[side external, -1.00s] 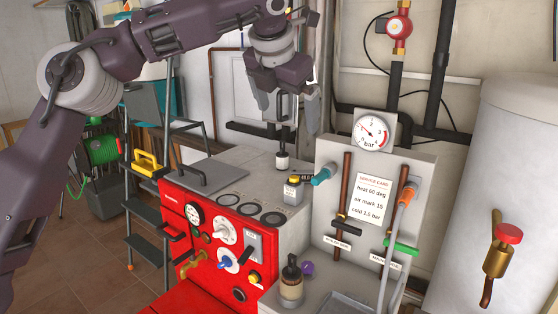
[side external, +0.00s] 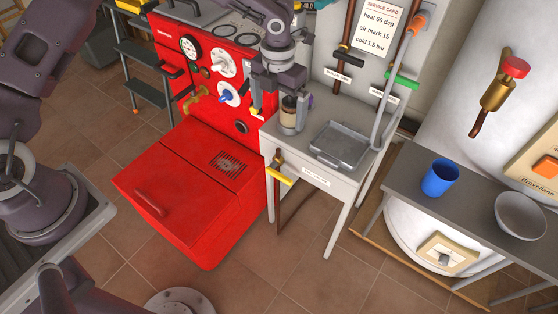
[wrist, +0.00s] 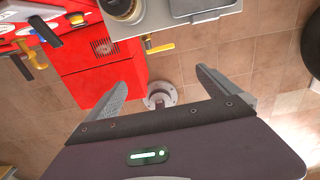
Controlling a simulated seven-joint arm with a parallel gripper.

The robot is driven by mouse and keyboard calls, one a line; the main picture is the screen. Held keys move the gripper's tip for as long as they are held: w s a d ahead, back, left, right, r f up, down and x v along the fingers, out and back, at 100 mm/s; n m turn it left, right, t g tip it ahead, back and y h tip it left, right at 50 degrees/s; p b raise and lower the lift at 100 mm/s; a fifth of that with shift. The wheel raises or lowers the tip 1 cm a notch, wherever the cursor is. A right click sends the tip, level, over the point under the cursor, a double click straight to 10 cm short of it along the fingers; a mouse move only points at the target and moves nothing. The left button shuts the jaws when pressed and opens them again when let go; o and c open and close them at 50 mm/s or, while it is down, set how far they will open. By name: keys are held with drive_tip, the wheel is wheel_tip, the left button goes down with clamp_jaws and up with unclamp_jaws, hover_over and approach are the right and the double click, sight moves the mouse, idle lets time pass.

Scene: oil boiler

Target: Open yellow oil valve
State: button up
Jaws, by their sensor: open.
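The yellow oil valve (side external: 280,176) is a yellow lever on a brassy fitting, on a dark pipe under the front left corner of the small grey table. In the wrist view its yellow handle (wrist: 160,48) sticks out sideways below the table edge, beyond my fingertips. My gripper (side external: 279,108) is open and empty, fingers pointing down, above the valve and near the dark-topped jar (side external: 289,118). In the wrist view my gripper (wrist: 160,82) has its fingers wide apart, with the valve roughly in line with the gap. How far the handle is turned I cannot tell.
The red boiler (side external: 190,190) stands left of the valve, with knobs on its panel. The grey table (side external: 325,176) carries the jar and a metal tray (side external: 342,145). A grey bench (side external: 400,185) with a blue cup (side external: 440,178) is at right. The floor in front is open.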

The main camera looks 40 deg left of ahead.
sight(279, 174)
wheel_tip(279, 174, down, 26)
drive_tip(key=shift+w+d+r, duration=0.1)
drive_tip(key=shift+r, duration=0.05)
drive_tip(key=c, duration=1.8)
drive_tip(key=shift+r, duration=0.1)
drive_tip(key=h, duration=0.2)
drive_tip(key=a+r+h, duration=0.1)
drive_tip(key=h, duration=0.1)
drive_tip(key=a+h, duration=0.1)
drive_tip(key=shift+r+h, duration=0.15)
drive_tip(key=shift+h, duration=0.25)
drive_tip(key=h, duration=0.2)
drive_tip(key=a+h, duration=0.1)
drive_tip(key=h, duration=0.1)
drive_tip(key=a+h, duration=0.1)
drive_tip(key=h, duration=0.1)
drive_tip(key=shift+a+r, duration=0.1)
drive_tip(key=shift+r, duration=0.15)
drive_tip(key=o, duration=1.8)
